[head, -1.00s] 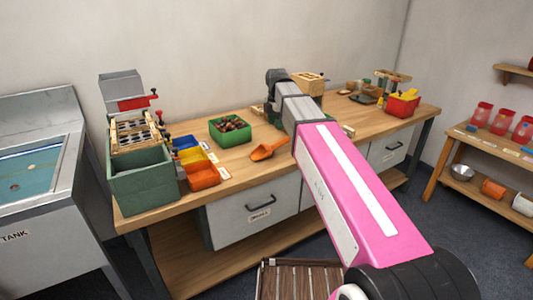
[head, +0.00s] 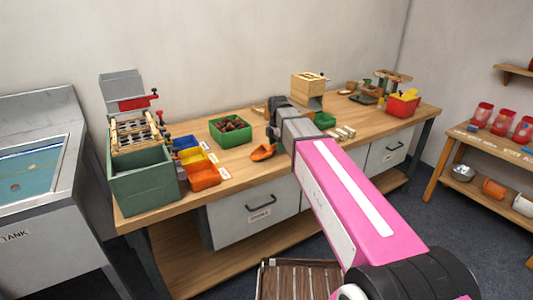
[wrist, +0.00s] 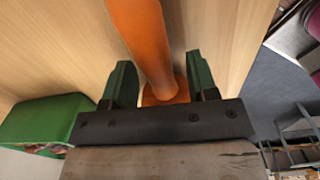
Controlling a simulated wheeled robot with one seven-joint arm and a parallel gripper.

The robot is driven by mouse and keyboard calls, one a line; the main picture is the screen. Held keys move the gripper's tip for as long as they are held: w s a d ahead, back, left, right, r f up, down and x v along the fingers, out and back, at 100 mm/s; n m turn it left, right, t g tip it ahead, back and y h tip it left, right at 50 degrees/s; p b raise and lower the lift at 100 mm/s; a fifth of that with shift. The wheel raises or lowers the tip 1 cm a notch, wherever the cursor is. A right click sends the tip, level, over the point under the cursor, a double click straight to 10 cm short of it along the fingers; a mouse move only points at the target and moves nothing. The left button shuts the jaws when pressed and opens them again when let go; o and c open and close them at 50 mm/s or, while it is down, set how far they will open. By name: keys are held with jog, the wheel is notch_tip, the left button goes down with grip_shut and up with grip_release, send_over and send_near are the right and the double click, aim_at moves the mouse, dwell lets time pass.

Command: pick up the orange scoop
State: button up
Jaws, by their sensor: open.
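The orange scoop (head: 262,153) lies on the wooden workbench beside the green crate of chestnuts. In the head view my arm covers its right side. In the wrist view the orange scoop (wrist: 143,35) runs down from the top edge, and a narrow part of it lies between the two green fingers of my gripper (wrist: 163,85). The fingers are apart, one on each side of it, with a visible gap at least on the left. In the head view the fingertips are hidden behind my arm.
The green crate (head: 231,143) holds chestnuts and stands left of the scoop; it also shows in the wrist view (wrist: 40,119). Blue, yellow and orange bins (head: 203,184) stand further left. The bench's front edge (head: 250,184) is close to the scoop.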

grip_shut()
dwell(0.3)
jog(key=shift+r, duration=0.45)
jog(key=r, duration=0.3)
jog(key=shift+s+a+r, duration=0.2)
jog(key=shift+r, duration=0.05)
jog(key=s+a+r, duration=0.6)
jog(key=s+a, duration=0.1)
jog(key=a, duration=0.1)
jog(key=shift+a+r, duration=0.25)
jog(key=shift+a, duration=0.15)
